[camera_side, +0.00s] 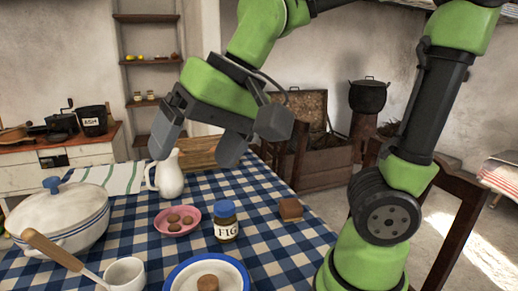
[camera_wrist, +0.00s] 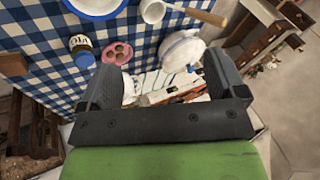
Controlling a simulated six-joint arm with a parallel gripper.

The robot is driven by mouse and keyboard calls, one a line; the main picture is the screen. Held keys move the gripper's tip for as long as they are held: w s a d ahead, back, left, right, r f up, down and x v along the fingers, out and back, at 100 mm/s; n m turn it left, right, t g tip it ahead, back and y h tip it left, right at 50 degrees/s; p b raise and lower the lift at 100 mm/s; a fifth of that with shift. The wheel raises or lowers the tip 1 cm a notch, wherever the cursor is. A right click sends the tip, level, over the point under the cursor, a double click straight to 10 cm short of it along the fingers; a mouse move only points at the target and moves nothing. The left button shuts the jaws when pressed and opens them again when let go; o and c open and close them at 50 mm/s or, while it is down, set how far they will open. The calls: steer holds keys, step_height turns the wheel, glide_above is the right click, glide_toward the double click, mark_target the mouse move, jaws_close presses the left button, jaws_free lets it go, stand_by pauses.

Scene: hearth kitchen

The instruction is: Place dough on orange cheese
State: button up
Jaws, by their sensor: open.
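My gripper (camera_side: 198,142) is open and empty, raised above the far part of the checked table near the white jug. Its two fingers also frame the lower part of the wrist view (camera_wrist: 163,84). A small brown block (camera_side: 290,208) with a darker top and a paler orange-brown lower part sits on the cloth at the right; it also shows in the wrist view (camera_wrist: 13,64). A short tan-brown round piece (camera_side: 207,283) lies on a blue-rimmed white plate (camera_side: 179,272) at the front. I cannot tell for sure which is the dough or the orange cheese.
A pink dish (camera_side: 163,224) holds several brown round pieces, with a FIG jar (camera_side: 226,222) to its right. A white jug (camera_side: 169,175) stands behind, a lidded white pot (camera_side: 60,222) at left, a white cup (camera_side: 125,273) in front. Cloth around the block is clear.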

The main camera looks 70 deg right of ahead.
steer(key=s+d+f+n+t, duration=0.1)
steer(key=s+d+t, duration=0.1)
steer(key=s+d, duration=0.2)
steer(key=s, duration=0.3)
steer(key=shift+h, duration=0.4)
